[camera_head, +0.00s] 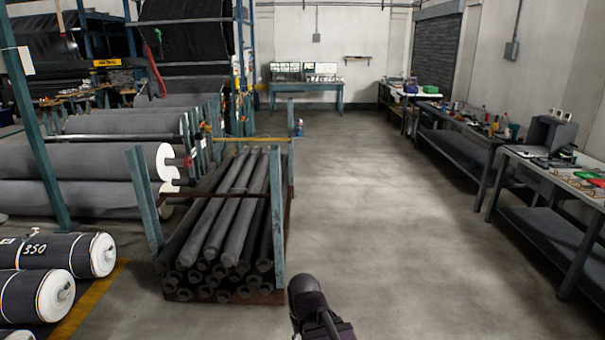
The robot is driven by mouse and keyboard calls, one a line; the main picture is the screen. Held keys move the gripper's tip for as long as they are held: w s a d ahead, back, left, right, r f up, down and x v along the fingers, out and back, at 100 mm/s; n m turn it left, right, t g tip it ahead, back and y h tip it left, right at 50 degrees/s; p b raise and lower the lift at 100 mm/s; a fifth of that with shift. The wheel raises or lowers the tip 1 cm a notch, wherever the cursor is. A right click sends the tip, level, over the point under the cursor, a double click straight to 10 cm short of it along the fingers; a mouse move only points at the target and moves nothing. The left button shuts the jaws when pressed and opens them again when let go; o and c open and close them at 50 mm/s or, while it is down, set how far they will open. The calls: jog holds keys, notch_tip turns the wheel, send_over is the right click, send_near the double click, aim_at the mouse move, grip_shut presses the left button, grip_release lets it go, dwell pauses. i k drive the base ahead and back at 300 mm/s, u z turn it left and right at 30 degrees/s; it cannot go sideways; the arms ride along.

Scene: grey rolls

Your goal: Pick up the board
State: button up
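I cannot pick out the board for certain. A small flat green piece (589,175) lies on the nearest right-hand workbench (545,166), but it is too small to tell what it is. Several upright panels (303,72) stand on the table at the far wall, also too small to tell. A dark part of my arm shows at the bottom middle. My gripper's fingers are not in view.
A rack (280,230) of grey rolls stands left of my arm. Large fabric rolls (60,260) lie at the left. More workbenches (460,125) line the right wall. The concrete floor (400,210) between is clear.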

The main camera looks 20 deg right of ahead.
aim_at(579, 187)
jog(key=z, duration=0.45)
jog(key=i, duration=0.75)
jog(key=z, duration=0.6)
jog(key=i, duration=0.85)
jog(key=z, duration=0.45)
jog(key=i, duration=0.85)
jog(key=z, duration=0.4)
jog(key=i, duration=1.05)
jog(key=z, duration=0.4)
jog(key=i, duration=0.75)
jog(key=z, duration=0.25)
